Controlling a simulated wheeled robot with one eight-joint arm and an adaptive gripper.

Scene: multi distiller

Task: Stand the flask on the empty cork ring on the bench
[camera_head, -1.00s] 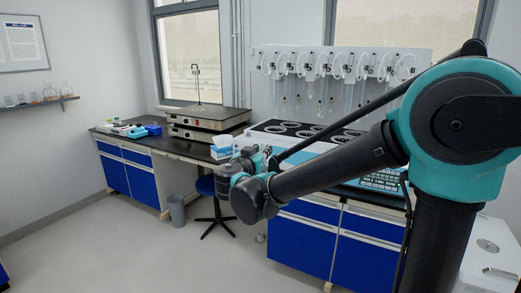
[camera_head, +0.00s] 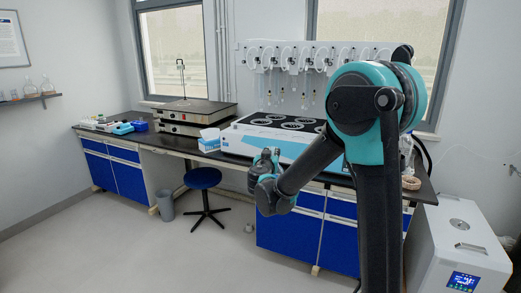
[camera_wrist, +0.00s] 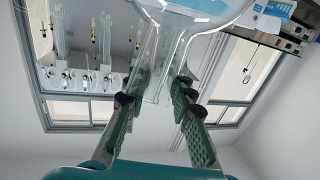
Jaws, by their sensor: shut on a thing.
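A clear glass flask (camera_wrist: 195,12) shows in the wrist view, its round body at the top edge and its neck pointing down the picture. My gripper (camera_wrist: 162,88) is shut on the flask's neck, one green-padded finger on each side. In the head view my gripper (camera_head: 266,160) is in front of the bench, left of my elbow; the flask cannot be made out there. A tan cork ring (camera_head: 411,183) lies on the dark bench top at the right, just right of my arm, and looks empty.
A distiller with round heating plates (camera_head: 290,124) stands on the bench, with glassware on the panel behind. A tissue box (camera_head: 209,140) and a hot plate (camera_head: 190,118) are further left. A blue stool (camera_head: 203,178) stands at the bench. A white unit (camera_head: 455,245) is at right.

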